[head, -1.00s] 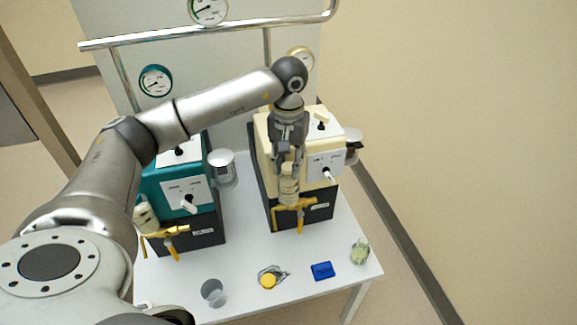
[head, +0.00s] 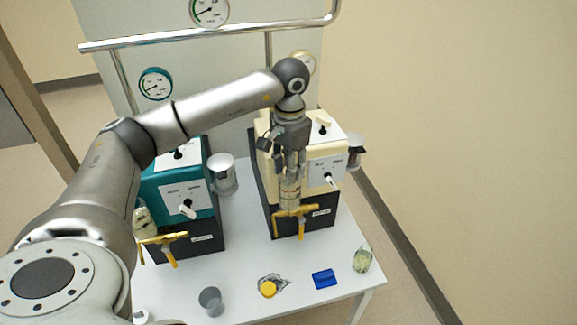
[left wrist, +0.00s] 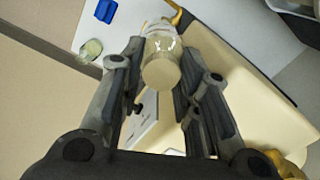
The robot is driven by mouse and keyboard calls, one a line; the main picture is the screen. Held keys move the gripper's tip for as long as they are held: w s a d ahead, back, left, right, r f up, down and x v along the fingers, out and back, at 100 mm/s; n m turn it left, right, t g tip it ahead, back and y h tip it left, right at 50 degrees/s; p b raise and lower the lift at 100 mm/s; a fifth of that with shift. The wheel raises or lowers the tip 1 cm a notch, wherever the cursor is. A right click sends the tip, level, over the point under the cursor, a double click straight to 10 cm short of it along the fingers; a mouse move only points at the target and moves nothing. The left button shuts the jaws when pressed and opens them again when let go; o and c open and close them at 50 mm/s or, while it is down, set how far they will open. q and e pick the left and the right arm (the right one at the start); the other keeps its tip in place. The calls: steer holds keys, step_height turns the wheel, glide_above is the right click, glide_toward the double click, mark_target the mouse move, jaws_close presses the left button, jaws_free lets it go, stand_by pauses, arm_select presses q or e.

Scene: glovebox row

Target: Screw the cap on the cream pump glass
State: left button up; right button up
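The cream pump (head: 327,172) stands on the right of the white table. Its glass (head: 290,196) is at its front, just above a yellow valve handle (head: 296,211). My left gripper (head: 291,172) points down over the glass, its fingers on either side of the glass's upper end. In the left wrist view the glass also shows, with a flat beige round end (left wrist: 162,75) like a cap facing me between the two fingers (left wrist: 160,62). The fingers are very close to its sides; whether they touch is unclear. The thread is hidden. My right gripper is not in view.
A teal pump (head: 178,193) stands left, with a yellow valve (head: 163,238). On the table's front are a grey glass (head: 211,301), a yellow round piece (head: 268,289), a blue block (head: 324,278) and a clear jar (head: 362,260). A metal rail (head: 215,32) crosses behind.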

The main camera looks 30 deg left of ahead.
arm_select(q)
steer(key=shift+w+a+r, duration=0.1)
steer(key=shift+w+r, duration=0.15)
steer(key=shift+r, duration=0.1)
steer(key=n, duration=0.4)
steer(key=shift+w+d+n, duration=0.25)
steer(key=shift+n, duration=0.15)
steer(key=n, duration=0.3)
steer(key=shift+p, duration=0.35)
steer(key=n, duration=0.5)
steer(key=shift+f, duration=0.1)
steer(key=n+p, duration=0.1)
steer(key=n, duration=0.3)
steer(key=shift+n, duration=0.3)
